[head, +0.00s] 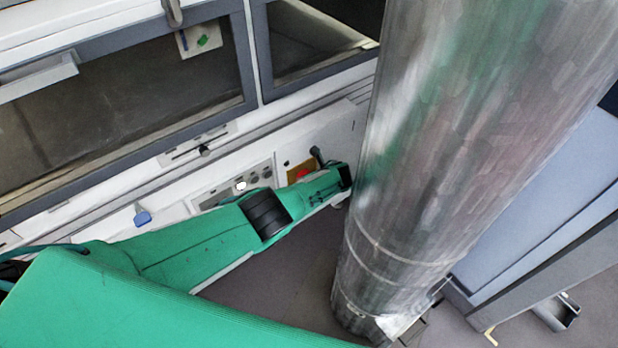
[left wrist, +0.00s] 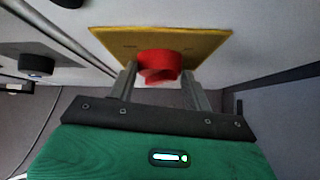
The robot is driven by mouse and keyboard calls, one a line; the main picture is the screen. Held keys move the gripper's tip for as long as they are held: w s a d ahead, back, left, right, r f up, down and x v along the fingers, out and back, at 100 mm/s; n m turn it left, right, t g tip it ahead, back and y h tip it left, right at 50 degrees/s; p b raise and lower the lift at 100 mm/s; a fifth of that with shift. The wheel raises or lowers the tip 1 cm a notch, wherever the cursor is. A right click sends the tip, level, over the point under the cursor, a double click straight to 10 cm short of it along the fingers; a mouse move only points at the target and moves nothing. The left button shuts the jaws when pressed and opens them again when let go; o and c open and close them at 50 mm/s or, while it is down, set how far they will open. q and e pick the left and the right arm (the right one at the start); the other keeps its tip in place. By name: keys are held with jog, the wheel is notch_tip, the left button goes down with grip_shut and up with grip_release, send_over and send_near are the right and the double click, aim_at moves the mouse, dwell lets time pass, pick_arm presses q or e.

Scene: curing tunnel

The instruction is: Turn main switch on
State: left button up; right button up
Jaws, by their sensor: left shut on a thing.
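The main switch is a red knob (left wrist: 157,66) on a yellow plate (left wrist: 205,42) fixed to the white machine front. In the left wrist view my left gripper (left wrist: 163,75) reaches up to the plate with its two fingers on either side of the red knob, shut on it. In the head view the yellow plate (head: 300,171) and a bit of the red knob (head: 303,173) show behind my green left arm; the fingertips are hidden there. I cannot read the knob's marked position. My right gripper is not in either view.
A control panel (head: 234,185) with round buttons lies left of the switch. A blue-handled part (head: 142,217) sticks out further left. A black knob (left wrist: 37,65) shows left of the plate in the wrist view. A large metal column (head: 440,150) fills the right of the head view.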

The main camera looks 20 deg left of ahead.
pick_arm(q)
jog(key=shift+s+a+f, duration=0.55)
jog(key=shift+s+a, duration=0.05)
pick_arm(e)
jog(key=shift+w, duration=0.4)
pick_arm(q)
jog(key=o, duration=1)
jog(key=shift+a+r, duration=0.1)
jog(key=shift+r, duration=0.05)
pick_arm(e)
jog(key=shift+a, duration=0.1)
pick_arm(q)
jog(key=shift+w+d+r, duration=0.25)
jog(key=shift+d, duration=0.05)
